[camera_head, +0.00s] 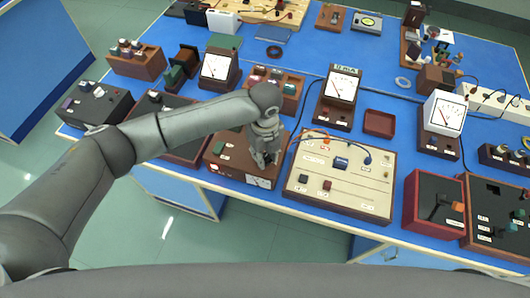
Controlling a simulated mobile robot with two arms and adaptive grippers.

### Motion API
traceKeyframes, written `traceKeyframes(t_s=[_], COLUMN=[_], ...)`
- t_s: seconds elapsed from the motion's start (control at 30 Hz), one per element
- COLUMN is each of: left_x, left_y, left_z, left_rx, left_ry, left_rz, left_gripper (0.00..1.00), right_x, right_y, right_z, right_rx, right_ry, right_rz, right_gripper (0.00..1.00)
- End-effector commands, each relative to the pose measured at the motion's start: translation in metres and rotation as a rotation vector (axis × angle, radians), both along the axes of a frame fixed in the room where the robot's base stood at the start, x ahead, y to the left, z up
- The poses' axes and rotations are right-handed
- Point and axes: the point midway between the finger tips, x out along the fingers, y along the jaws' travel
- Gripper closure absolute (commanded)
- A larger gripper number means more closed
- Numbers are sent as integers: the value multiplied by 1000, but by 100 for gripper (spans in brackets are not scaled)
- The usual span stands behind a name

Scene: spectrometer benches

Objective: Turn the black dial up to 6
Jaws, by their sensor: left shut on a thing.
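A brown box unit (228,166) with a green square, a red part and a small white meter face stands at the front edge of the blue bench. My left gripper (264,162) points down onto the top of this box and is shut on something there. The fingers hide what they hold; it is likely the black dial, but the dial itself and its setting cannot be read. My right gripper is not in view.
A cream circuit board (340,178) with wires lies just right of the box. A meter (340,92) stands behind it. A dark tray (182,146) is to the left. A small red-brown tray (379,123) sits behind the board. The bench is crowded.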

Motion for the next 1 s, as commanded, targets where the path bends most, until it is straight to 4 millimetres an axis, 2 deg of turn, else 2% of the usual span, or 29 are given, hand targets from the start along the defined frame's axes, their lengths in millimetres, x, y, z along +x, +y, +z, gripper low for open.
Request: traceKeyframes(t_s=[0.4,0.43,0.6,0.9,1.0], left_x=[-1,-1,-1,0,0], left_y=[0,0,0,0,0], left_z=[0,0,0,0,6], left_rx=[0,0,0,0,-1], left_ry=[2,2,1,0,-1], left_rz=[-7,-7,-7,-7,-7], left_gripper=[97,72,51,51,51], right_x=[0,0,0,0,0], right_y=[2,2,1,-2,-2], right_z=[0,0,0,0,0], right_rx=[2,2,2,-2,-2], right_ry=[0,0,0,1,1], right_rz=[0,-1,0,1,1], right_gripper=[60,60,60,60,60])
